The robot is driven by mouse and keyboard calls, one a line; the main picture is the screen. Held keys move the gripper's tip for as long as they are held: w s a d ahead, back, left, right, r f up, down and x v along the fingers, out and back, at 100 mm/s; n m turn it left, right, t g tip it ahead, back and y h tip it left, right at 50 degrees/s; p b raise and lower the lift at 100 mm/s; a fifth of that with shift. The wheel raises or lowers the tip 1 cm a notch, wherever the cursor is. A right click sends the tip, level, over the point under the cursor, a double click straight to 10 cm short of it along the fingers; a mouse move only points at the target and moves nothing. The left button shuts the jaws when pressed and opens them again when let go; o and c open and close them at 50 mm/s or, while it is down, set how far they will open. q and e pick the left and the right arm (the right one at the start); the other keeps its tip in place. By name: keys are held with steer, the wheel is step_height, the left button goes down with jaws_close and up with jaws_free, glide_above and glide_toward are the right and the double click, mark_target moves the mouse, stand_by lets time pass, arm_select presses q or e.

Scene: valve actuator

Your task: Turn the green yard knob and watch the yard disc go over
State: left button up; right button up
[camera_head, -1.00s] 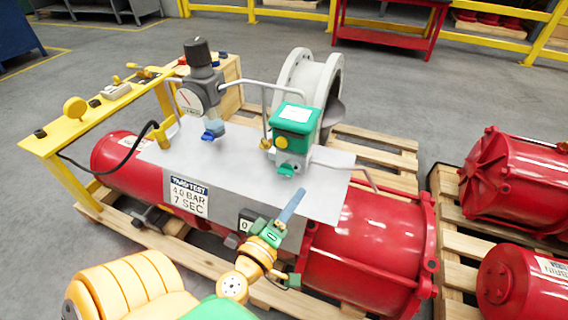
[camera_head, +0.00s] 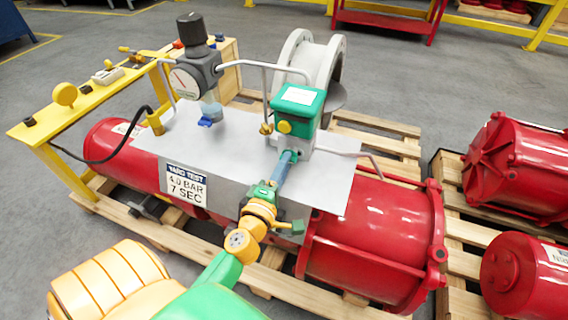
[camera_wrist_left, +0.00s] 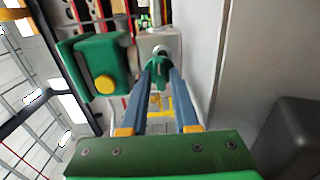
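The green knob (camera_wrist_left: 158,75) sits on the grey block below the green valve box (camera_head: 298,100). In the head view my left gripper (camera_head: 287,158) has its fingertips at the knob and hides it. In the left wrist view my left gripper's blue-grey fingers (camera_wrist_left: 160,80) are spread, one on each side of the knob. I cannot tell if they touch it. A dark grey disc (camera_head: 335,96) stands partly out of the pale flanged pipe (camera_head: 286,65) behind the box. My right gripper is not in view.
A gauge with regulator (camera_head: 197,72) stands left of the box, joined by grey tubing. The grey plate (camera_head: 235,135) lies over a red cylinder (camera_head: 375,235) on a wooden pallet. A yellow rail with switches (camera_head: 85,95) is at left. More red cylinders (camera_head: 515,165) are at right.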

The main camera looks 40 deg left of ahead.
arm_select(q)
jaws_close()
